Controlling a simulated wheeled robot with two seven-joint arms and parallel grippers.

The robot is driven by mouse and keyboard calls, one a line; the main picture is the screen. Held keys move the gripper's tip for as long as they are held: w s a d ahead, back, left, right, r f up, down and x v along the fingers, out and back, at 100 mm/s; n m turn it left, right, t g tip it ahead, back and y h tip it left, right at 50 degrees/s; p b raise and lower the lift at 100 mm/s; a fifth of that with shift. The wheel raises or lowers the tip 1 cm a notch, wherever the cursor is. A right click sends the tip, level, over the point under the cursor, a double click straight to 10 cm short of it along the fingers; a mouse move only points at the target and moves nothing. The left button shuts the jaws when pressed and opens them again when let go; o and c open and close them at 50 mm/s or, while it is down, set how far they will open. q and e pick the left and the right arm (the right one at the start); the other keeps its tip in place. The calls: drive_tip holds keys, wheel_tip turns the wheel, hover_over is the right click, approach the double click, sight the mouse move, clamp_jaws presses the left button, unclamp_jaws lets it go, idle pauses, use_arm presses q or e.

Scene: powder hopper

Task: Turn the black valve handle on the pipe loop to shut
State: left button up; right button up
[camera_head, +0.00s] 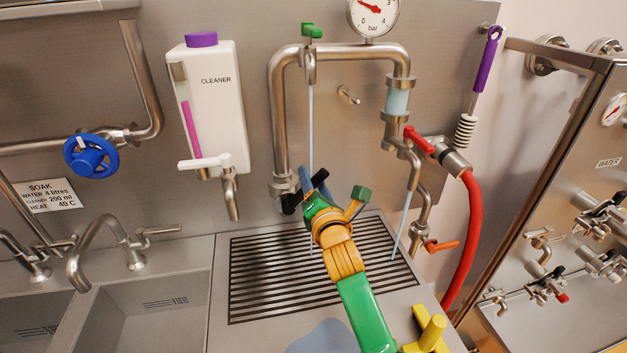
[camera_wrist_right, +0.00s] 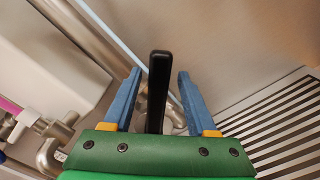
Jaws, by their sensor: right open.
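The black valve handle (camera_head: 290,204) is low on the left leg of the steel pipe loop (camera_head: 278,110). In the head view it is partly hidden by my right gripper (camera_head: 312,184). In the right wrist view the handle (camera_wrist_right: 157,92) stands up between the two blue fingers of my right gripper (camera_wrist_right: 160,76). Gaps show on both sides of it, so the fingers are open around it and do not appear to grip it. The handle's lower end is hidden behind the green gripper body. My left gripper is not in view.
A slotted drain grate (camera_head: 260,290) lies below. A red-handled valve (camera_head: 418,141) and red hose (camera_head: 467,240) are right. A cleaner bottle (camera_head: 217,110) and blue handwheel (camera_head: 91,157) are left.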

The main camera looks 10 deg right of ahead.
drive_tip(key=shift+s+r, duration=0.1)
drive_tip(key=shift+s, duration=0.05)
drive_tip(key=shift+s+r, duration=0.1)
drive_tip(key=shift+s, duration=0.05)
drive_tip(key=c, duration=0.3)
drive_tip(key=shift+s, duration=0.1)
clamp_jaws()
drive_tip(key=shift+r, duration=0.1)
idle(0.6)
